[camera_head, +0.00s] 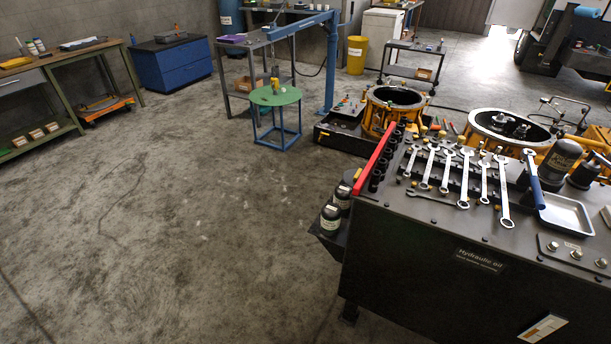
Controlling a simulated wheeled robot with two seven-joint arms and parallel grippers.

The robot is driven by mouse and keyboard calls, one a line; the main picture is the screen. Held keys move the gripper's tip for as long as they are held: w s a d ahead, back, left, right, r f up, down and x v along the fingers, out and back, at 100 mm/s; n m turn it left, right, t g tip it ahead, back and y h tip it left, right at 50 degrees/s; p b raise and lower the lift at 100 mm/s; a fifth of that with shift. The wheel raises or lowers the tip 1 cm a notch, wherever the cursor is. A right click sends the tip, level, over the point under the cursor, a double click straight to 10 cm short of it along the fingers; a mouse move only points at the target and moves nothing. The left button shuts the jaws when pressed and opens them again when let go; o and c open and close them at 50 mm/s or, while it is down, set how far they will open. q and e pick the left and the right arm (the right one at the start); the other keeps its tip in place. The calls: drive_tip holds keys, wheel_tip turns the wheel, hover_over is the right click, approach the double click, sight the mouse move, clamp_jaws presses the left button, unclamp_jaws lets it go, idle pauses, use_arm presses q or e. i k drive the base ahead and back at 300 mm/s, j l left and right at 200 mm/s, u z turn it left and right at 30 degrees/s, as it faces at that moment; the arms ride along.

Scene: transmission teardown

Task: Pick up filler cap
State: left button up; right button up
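No part that I can surely tell as the filler cap shows in the head view. Small round silver fittings (576,254) sit on a plate at the right end of the dark bench top. Two dark jars (331,219) with pale labels stand on a side shelf at the bench's left end. A green round table (275,97) farther back holds a small yellow item (275,84); it is too small to make out. Neither of my grippers is in view.
The dark bench (430,265), labelled "Hydraulic oil", fills the lower right. Several wrenches (465,178), a red bar (377,160) and a metal tray (566,213) lie on it. Orange housings (392,108) stand behind. The concrete floor at left and centre is clear.

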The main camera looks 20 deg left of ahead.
sight(350, 177)
drive_tip(key=u, duration=0.25)
drive_tip(key=i+j+z, duration=0.9)
drive_tip(key=k+l, duration=0.1)
